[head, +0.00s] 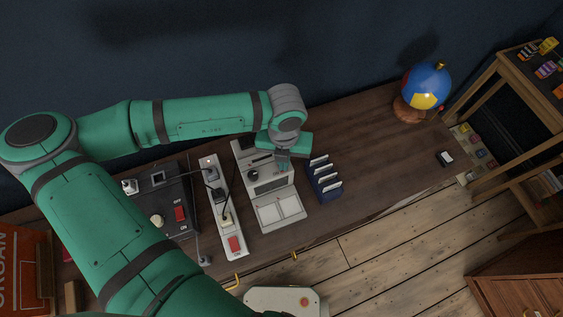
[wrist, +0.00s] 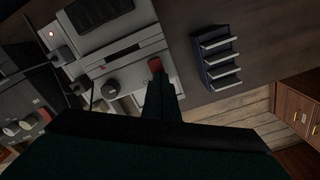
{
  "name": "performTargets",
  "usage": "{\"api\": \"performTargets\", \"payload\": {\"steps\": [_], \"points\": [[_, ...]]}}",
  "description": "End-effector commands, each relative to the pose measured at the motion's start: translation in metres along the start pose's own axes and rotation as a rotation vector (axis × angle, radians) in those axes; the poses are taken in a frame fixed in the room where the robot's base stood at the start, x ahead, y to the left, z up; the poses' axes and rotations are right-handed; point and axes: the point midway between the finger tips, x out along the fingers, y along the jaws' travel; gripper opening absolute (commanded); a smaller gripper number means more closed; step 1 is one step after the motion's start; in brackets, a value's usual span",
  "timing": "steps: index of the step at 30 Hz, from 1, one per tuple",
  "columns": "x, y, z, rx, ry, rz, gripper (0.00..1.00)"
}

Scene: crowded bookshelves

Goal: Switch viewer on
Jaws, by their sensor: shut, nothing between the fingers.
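The viewer (head: 277,208) is a grey-white device with a dark screen, a black knob and two pale panels, standing mid-desk. In the wrist view, the viewer (wrist: 125,60) shows its knob, a slot and a small red switch (wrist: 154,65) at its right side. My gripper (head: 283,163) is over the viewer's right side in the head view and hides part of it. In the wrist view my gripper (wrist: 160,82) is shut and empty, its tips at or just beside the red switch. I cannot tell whether they touch it, or which way the switch is set.
A power strip (head: 226,224) with plugs and a red switch lies left of the viewer. A dark box (head: 158,222) marked OFF and ON is further left. A blue rack (head: 324,191) of slides stands close on the right. A globe (head: 426,82) is far right, with clear desk between.

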Motion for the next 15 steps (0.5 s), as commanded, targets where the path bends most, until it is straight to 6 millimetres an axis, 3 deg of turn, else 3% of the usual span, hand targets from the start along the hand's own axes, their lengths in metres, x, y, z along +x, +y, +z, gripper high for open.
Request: {"api": "performTargets", "payload": {"steps": [15], "points": [[-0.0025,0.0004,0.0003,-0.001,-0.001,0.001,0.0]]}}
